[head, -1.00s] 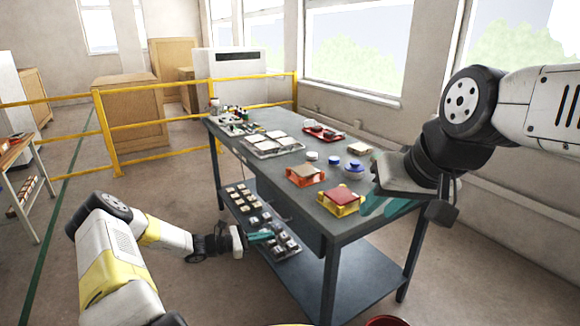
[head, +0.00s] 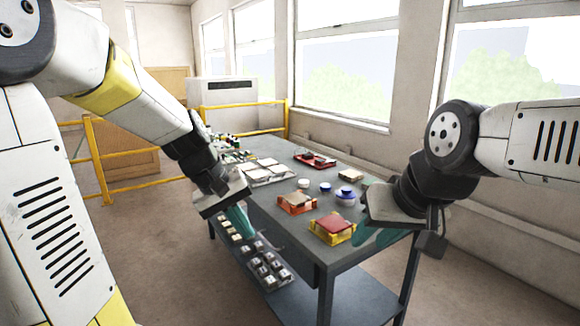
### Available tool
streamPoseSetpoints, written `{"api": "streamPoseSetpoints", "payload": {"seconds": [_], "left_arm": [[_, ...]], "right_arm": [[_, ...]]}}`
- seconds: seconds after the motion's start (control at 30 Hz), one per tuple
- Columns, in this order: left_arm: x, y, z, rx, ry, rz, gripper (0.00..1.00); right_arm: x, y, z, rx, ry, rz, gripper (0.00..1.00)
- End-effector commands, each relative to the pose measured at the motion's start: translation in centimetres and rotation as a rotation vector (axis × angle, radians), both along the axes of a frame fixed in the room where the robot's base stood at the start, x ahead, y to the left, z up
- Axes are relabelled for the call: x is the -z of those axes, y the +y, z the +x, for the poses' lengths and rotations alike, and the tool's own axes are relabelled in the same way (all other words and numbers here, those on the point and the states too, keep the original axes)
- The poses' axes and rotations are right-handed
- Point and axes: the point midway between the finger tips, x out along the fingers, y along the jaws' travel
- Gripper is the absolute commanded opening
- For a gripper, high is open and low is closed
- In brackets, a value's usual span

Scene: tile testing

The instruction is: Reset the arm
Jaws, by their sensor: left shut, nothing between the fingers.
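My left gripper (head: 238,217) is raised beside the near left edge of the grey table (head: 275,222). Its teal fingers point down, are shut and hold nothing. My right gripper (head: 372,236) hangs over the table's right side, close to the yellow box with a red top (head: 333,229). Its teal fingers are partly hidden behind its own body, so whether they are open or shut does not show.
On the table are an orange tile box (head: 297,204), a blue-lidded bowl (head: 345,196), a tray of white tiles (head: 267,172) and a red tray (head: 314,159). Small parts lie on the lower shelf (head: 268,265). A yellow railing (head: 140,191) stands behind.

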Motion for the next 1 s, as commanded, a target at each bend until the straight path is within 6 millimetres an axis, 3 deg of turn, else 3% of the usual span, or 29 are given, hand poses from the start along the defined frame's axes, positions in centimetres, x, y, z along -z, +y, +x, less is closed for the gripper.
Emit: {"api": "streamPoseSetpoints", "payload": {"seconds": [0.03, 0.2, 0.4, 0.6, 1.0], "left_arm": [[-1.5, 0.3, -1.6, 0.031, -0.057, 0.043, 0.00], [-4.6, 1.7, -6.6, 0.123, -0.223, 0.167, 0.00], [-6.3, 3.3, -11.1, 0.201, -0.376, 0.261, 0.00], [-6.6, 4.0, -12.8, 0.232, -0.441, 0.296, 0.00], [-6.6, 4.0, -12.9, 0.234, -0.444, 0.298, 0.00]], "right_arm": [[0.0, 0.0, 0.0, 0.000, 0.000, 0.000, 0.33], [0.0, 0.0, 0.0, 0.000, 0.000, 0.000, 0.33], [0.0, 0.0, 0.0, 0.000, 0.000, 0.000, 0.33], [0.0, 0.0, 0.0, 0.000, 0.000, 0.000, 0.33], [0.0, 0.0, 0.0, 0.000, 0.000, 0.000, 0.33]]}}
